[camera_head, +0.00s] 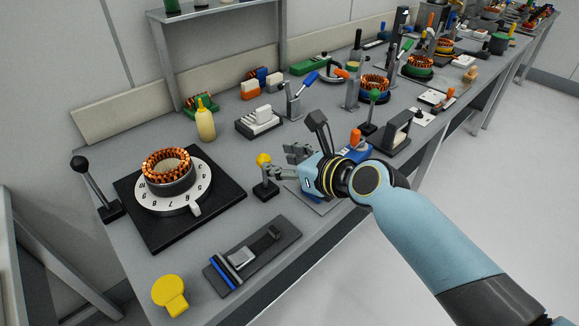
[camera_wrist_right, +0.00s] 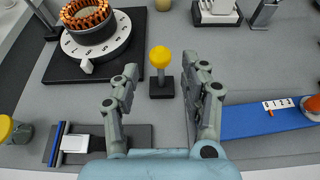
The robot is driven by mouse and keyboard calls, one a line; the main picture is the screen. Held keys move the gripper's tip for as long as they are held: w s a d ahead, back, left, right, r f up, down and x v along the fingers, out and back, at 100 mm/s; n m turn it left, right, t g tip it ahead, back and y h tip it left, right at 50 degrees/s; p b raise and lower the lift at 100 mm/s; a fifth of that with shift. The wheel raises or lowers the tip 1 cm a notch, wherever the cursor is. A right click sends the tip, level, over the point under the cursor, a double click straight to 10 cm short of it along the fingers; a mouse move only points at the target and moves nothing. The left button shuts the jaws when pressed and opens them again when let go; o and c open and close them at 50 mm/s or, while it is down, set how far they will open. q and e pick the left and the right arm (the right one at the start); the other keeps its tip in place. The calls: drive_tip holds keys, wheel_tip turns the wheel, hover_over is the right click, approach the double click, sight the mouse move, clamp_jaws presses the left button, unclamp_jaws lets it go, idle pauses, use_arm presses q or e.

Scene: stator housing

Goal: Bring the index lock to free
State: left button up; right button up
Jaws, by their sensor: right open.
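A white numbered dial (camera_head: 150,207) carrying a copper-wound stator (camera_head: 166,166) sits on a black square plate (camera_head: 222,205). A small lever with a yellow ball knob (camera_head: 263,159) stands upright on a black block (camera_head: 265,191), right of the plate. A taller lever with a black ball knob (camera_head: 78,162) leans at the plate's left. No label shows which lever is the index lock. My right gripper (camera_head: 280,163) is open beside the yellow knob. In the right wrist view, the yellow knob (camera_wrist_right: 160,57) stands between and beyond the open fingers (camera_wrist_right: 167,72), apparently untouched. My left gripper is out of view.
A yellow bottle (camera_head: 205,122) and a white block stack (camera_head: 259,121) stand behind. A blue fixture (camera_wrist_right: 255,119) lies right of the gripper.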

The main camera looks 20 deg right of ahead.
sight(265, 157)
drive_tip(key=shift+b+x, duration=2.35)
drive_tip(key=shift+x, duration=0.5)
drive_tip(key=shift+p, duration=0.3)
drive_tip(key=shift+w+a, duration=0.1)
drive_tip(key=shift+f, duration=0.1)
